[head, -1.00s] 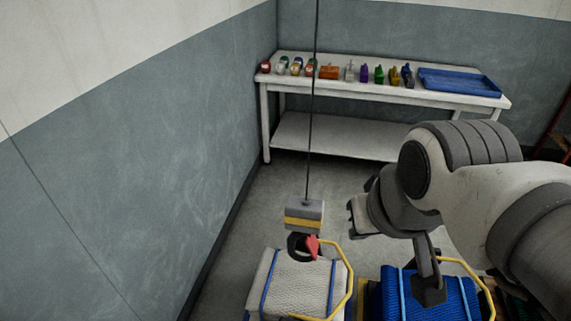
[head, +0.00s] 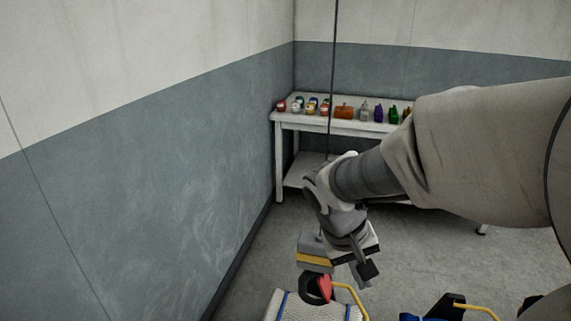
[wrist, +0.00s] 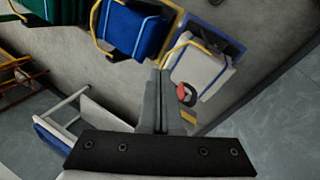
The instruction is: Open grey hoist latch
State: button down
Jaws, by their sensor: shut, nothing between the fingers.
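The hoist block (head: 314,252) is grey with a yellow band and hangs from a dark cable in the head view. Below it is a dark hook (head: 308,288) with a red latch (head: 325,287) at its right side. The latch also shows in the wrist view (wrist: 182,92), just right of my fingers. My gripper (head: 361,277) is right of the hoist block and points downward. In the wrist view its fingers (wrist: 161,76) are shut together with nothing between them. I cannot tell whether they touch the latch.
A white net bundle (head: 290,306) with a yellow handle stands under the hook. A blue bundle (wrist: 143,32) is beside it. A table (head: 285,117) with several small coloured items stands at the back. A wall (head: 150,180) rises on the left.

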aim_at(326, 286)
jog(key=w+a+f+n+t+h+b, duration=0.2)
jog(key=w+a+f+n+t+b, duration=0.1)
jog(key=f, duration=1.2)
jog(key=w+a+f+n+t+h+b, duration=0.1)
jog(key=w+a+f+n+t+b, duration=0.3)
jog(key=f, duration=1)
jog(key=w+a+f+n+t+h+b, duration=0.2)
jog(key=w+a+f+n+t+b, duration=0.2)
jog(key=f, duration=1.1)
jog(key=w+n+t+b, duration=0.2)
jog(key=w+n+t, duration=0.2)
jog(key=w, duration=0.1)
jog(key=shift+w+f+t+h, duration=0.3)
jog(key=shift+w+f, duration=0.05)
jog(key=shift+a, duration=0.1)
jog(key=w+d+r+b, duration=0.2)
jog(key=w+d+b, duration=0.1)
jog(key=w+d, duration=0.4)
jog(key=shift+w+d+r, duration=0.15)
jog(key=shift+d+r, duration=0.05)
jog(key=shift+d, duration=0.65)
